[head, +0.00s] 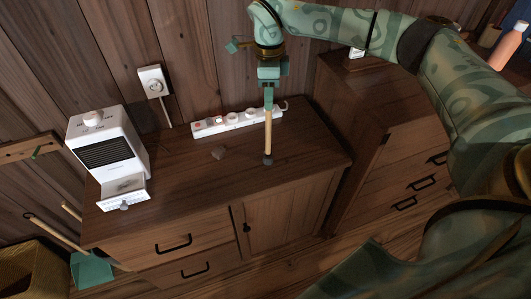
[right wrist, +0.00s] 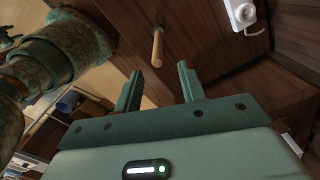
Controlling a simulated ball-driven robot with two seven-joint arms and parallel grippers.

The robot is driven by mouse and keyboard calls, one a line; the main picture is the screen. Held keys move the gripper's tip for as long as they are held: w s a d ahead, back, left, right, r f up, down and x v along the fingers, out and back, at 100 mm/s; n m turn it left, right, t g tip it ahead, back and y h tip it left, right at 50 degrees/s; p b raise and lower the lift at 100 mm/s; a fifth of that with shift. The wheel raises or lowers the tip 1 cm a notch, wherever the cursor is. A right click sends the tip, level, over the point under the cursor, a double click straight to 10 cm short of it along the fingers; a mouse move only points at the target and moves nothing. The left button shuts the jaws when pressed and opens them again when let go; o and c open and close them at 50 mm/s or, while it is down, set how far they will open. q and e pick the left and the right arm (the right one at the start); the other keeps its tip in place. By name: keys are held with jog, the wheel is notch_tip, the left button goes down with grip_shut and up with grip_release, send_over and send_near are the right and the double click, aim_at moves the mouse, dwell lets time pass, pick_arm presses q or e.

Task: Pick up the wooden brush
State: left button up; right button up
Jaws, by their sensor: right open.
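The wooden brush (head: 268,133) has a thin light handle and a small dark end. It is on top of the brown cabinet (head: 185,180), in front of the power strip, with its handle pointing up toward my right gripper (head: 268,92). In the right wrist view the brush handle (right wrist: 157,46) lies beyond my right gripper (right wrist: 160,70), roughly in line with the gap between its fingers. The fingers are apart and nothing is held between them. In the head view the gripper is just above the handle's upper end. My left gripper is not in view.
A white power strip (head: 236,122) lies behind the brush. A white appliance (head: 108,145) with a pulled-out tray stands at the cabinet's left end. A second drawer cabinet (head: 385,165) is on the right. The cabinet front is clear.

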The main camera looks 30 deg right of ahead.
aim_at(268, 121)
notch_tip(268, 121, down, 4)
jog(key=shift+f+b, duration=0.15)
jog(key=shift+b, duration=0.3)
jog(key=f+b, duration=0.2)
jog(key=f, duration=0.3)
jog(key=shift+a, duration=0.2)
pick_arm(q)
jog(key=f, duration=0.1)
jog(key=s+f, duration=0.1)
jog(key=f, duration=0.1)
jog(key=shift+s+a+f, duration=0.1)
pick_arm(e)
jog(key=shift+s+r, duration=0.1)
jog(key=shift+c, duration=0.3)
grip_shut()
